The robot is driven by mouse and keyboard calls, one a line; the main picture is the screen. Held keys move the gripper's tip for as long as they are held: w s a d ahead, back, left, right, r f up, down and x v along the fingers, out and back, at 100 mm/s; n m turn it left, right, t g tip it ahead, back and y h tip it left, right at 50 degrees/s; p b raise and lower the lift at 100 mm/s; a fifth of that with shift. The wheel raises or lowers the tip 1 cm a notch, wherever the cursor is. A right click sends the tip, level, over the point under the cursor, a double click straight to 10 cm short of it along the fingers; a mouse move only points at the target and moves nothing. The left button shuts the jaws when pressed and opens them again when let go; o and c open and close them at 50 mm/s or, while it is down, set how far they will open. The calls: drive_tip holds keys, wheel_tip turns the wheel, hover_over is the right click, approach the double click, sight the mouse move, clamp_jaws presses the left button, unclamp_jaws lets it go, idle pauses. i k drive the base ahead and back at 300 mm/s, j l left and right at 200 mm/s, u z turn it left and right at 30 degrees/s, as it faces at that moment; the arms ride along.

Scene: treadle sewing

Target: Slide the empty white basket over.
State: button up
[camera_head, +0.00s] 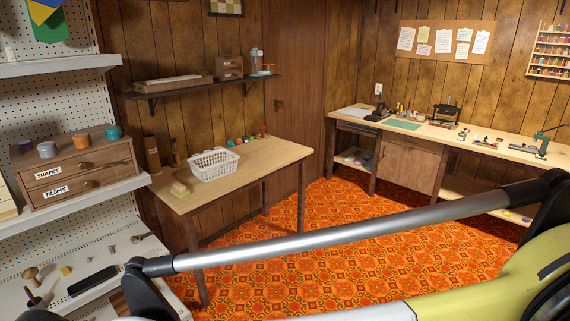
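The white basket (214,165) is a small plastic lattice basket. It stands upright on the light wooden table (262,157), towards the table's left side. No contents show inside it from this angle. My arm crosses the lower part of the head view, well in front of the table. My gripper does not show in this frame.
Several small coloured balls (247,139) lie along the table's back edge. Bare tabletop lies right of the basket. Shelving with a labelled drawer box (77,171) stands at the left. A long workbench (470,136) runs along the right wall. Patterned carpet is open between them.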

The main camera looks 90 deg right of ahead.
sight(211, 172)
drive_tip(key=l+z, duration=0.1)
drive_tip(key=z, duration=2.25)
drive_tip(key=i+l+u, duration=0.25)
drive_tip(key=i+l, duration=0.15)
drive_tip(key=i, duration=0.25)
drive_tip(key=i+l+u, duration=0.25)
drive_tip(key=i+l, duration=0.3)
drive_tip(key=i+l+u, duration=0.25)
drive_tip(key=i+l, duration=0.35)
drive_tip(key=i+l+u, duration=0.25)
drive_tip(key=i+l, duration=0.25)
drive_tip(key=l, duration=0.3)
